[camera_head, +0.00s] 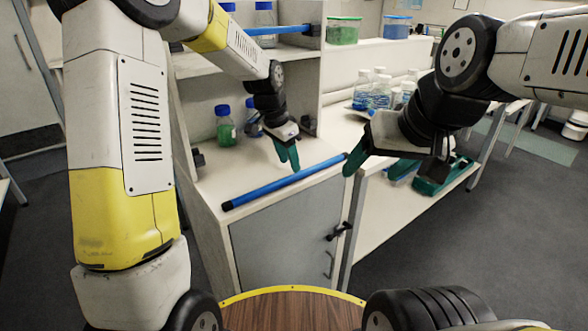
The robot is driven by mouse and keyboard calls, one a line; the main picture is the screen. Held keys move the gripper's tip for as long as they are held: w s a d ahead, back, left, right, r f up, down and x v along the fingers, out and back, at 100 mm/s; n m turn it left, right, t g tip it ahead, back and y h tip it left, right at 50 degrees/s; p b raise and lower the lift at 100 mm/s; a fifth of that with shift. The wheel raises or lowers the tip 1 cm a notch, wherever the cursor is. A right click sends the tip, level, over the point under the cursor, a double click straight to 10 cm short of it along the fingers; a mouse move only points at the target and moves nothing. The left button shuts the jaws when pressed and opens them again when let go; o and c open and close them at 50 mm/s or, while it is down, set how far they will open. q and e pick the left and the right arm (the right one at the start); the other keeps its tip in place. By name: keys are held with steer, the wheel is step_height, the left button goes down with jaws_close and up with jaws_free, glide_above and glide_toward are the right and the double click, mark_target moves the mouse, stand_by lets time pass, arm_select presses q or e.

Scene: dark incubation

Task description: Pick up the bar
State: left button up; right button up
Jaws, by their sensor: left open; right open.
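The bar (284,182) is a blue rod with black ends. It lies slantwise near the front edge of a white cabinet top (212,186). My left gripper (288,158), with green fingers, is above the top, just behind the bar's middle. Whether it touches the bar cannot be told. My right gripper (353,163), also green-fingered, is at the bar's right end, which it partly hides. Both grippers are open and nothing shows held in them.
Bottles with blue caps (226,126) stand behind on the cabinet. Another blue bar (278,30) is on the shelf above. Several bottles (378,95) and a green rack (440,176) are to the right. Black handles (339,231) stick out from the cabinet front.

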mark_target(294, 175)
arm_select(q)
steer(key=x, duration=0.5)
jaws_close()
